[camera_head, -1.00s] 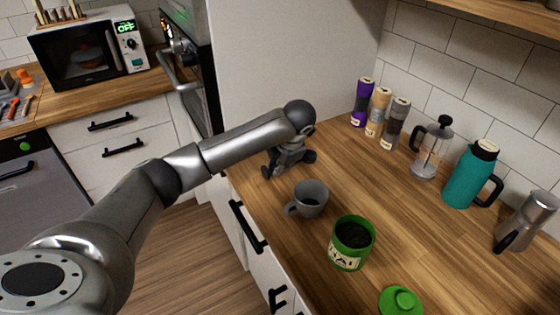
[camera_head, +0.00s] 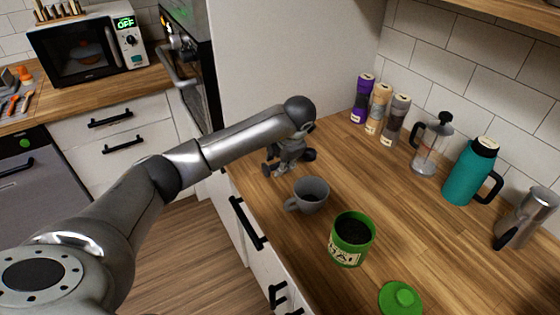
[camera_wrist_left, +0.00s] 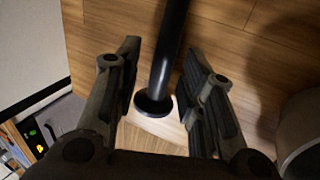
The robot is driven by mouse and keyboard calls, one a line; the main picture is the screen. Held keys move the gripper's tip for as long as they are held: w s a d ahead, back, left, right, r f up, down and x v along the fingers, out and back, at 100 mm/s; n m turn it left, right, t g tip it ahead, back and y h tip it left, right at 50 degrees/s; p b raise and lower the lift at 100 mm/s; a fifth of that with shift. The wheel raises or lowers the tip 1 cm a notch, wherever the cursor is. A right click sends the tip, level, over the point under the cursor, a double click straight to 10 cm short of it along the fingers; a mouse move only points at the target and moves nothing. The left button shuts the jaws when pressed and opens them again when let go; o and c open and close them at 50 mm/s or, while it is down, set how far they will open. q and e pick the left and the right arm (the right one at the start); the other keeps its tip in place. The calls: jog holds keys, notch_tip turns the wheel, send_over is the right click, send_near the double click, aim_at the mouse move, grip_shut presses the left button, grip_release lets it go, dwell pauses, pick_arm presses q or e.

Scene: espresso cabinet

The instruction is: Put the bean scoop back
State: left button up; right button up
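A dark bean scoop (camera_wrist_left: 165,60) with a long rod and a small round end lies on the wooden counter in the left wrist view. My left gripper (camera_wrist_left: 165,88) is open, with one finger on each side of the scoop; I see no clear grip on it. In the head view my left gripper (camera_head: 288,163) is low over the counter near its left edge, and it hides the scoop there. A green canister (camera_head: 344,254) stands open with dark contents inside. Its green lid (camera_head: 401,298) lies on the counter beside it. My right gripper is out of view.
A grey mug (camera_head: 311,196) stands just in front of my left gripper, and also shows in the wrist view (camera_wrist_left: 302,130). Spice jars (camera_head: 378,112), a French press (camera_head: 430,150), a teal jug (camera_head: 468,175) and a moka pot (camera_head: 523,218) line the wall. The counter's middle is clear.

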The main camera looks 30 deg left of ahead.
pick_arm(q)
jog(key=b+v, duration=0.1)
jog(key=v, duration=1.1)
